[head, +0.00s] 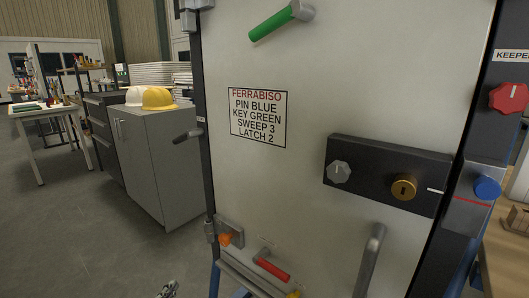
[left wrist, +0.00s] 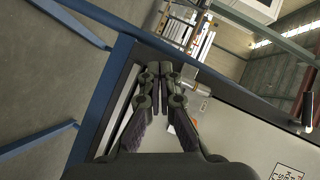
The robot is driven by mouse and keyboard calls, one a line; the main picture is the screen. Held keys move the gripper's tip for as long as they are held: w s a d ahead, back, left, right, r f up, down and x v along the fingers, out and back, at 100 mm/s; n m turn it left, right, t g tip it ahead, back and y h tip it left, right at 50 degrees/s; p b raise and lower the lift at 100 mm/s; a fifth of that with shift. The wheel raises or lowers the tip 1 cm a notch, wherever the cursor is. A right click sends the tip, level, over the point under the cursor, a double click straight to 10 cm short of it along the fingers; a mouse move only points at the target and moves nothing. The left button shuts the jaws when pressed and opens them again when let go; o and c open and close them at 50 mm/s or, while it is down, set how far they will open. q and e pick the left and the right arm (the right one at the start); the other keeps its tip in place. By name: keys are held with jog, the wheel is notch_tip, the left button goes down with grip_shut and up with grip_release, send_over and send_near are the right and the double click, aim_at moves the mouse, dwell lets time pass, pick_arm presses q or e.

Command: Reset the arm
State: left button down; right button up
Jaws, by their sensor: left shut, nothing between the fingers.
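My left gripper (head: 168,289) just shows at the bottom edge of the head view, left of the light grey panel (head: 310,95). In the left wrist view its two fingers (left wrist: 163,72) are together, with nothing between them. Behind them are the panel's edge and a blue frame bar (left wrist: 108,85). I cannot tell whether the fingers touch the frame. Most of the left arm is out of the head view. My right gripper is in neither view.
The panel carries a green handle (head: 270,25), a label (head: 257,117), a black lock plate (head: 370,193), a grey pull handle (head: 370,260) and a red handle (head: 272,270). A blue button (head: 487,187) is at right. A grey cabinet (head: 160,165) stands left; floor before it is clear.

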pick_arm(q)
jog(key=s+d+f+n+g, duration=0.45)
jog(key=s+f+n, duration=0.35)
jog(key=s, duration=0.4)
jog(key=s+d+f+n+g, duration=0.3)
jog(key=s+f+n+g, duration=0.25)
jog(key=s+f, duration=0.5)
jog(key=s+a+r+g+p, duration=0.1)
jog(key=s+a+p, duration=0.3)
jog(key=s+p, duration=0.6)
jog(key=s+a+r+g+y+p, duration=0.1)
jog(key=s+a+g+p, duration=0.2)
jog(key=s+p, duration=0.8)
jog(key=a+p, duration=0.1)
jog(key=p, duration=1.2)
jog(key=shift+s+a+y, duration=0.15)
jog(key=shift+a+y, duration=0.05)
jog(key=shift+y, duration=0.1)
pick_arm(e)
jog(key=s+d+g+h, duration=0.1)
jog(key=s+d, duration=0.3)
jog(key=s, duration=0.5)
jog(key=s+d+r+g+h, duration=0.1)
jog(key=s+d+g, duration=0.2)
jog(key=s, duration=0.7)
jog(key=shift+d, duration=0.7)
pick_arm(q)
jog(key=shift+n, duration=0.25)
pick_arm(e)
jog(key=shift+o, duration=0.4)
